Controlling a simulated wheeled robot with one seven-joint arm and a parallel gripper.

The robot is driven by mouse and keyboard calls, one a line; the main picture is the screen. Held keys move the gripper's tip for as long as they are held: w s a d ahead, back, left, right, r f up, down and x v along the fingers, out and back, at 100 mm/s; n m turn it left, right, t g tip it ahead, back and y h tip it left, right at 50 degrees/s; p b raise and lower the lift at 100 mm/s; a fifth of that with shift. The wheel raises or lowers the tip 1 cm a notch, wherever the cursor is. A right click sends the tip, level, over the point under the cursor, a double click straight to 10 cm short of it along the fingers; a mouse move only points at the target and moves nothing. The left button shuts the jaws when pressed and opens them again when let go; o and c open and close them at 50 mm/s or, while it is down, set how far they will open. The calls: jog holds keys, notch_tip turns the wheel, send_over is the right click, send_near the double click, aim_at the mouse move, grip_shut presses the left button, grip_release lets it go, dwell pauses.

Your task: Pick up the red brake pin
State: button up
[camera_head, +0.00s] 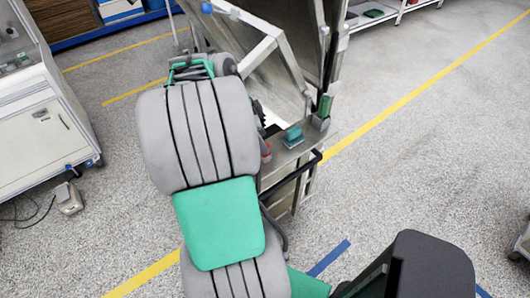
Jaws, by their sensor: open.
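A small red part (266,152) shows at the right edge of my grey and green arm, beside the metal bench of the machine. It may be the red brake pin, but it is too small and too covered to be sure. My arm reaches up through the middle of the picture and hides what lies behind it. My gripper is not visible; the arm covers that area.
The metal machine (290,160) has a raised panel and frame (265,50), with a small teal block (293,134) on its bench. A white cabinet (35,150) stands left, with a small grey box (68,198) on the floor. Open floor (420,150) lies right.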

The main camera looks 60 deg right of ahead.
jog(key=x, duration=0.3)
jog(key=shift+w+a, duration=0.1)
jog(key=shift+w, duration=0.1)
jog(key=shift+c, duration=0.2)
grip_shut()
dwell(0.9)
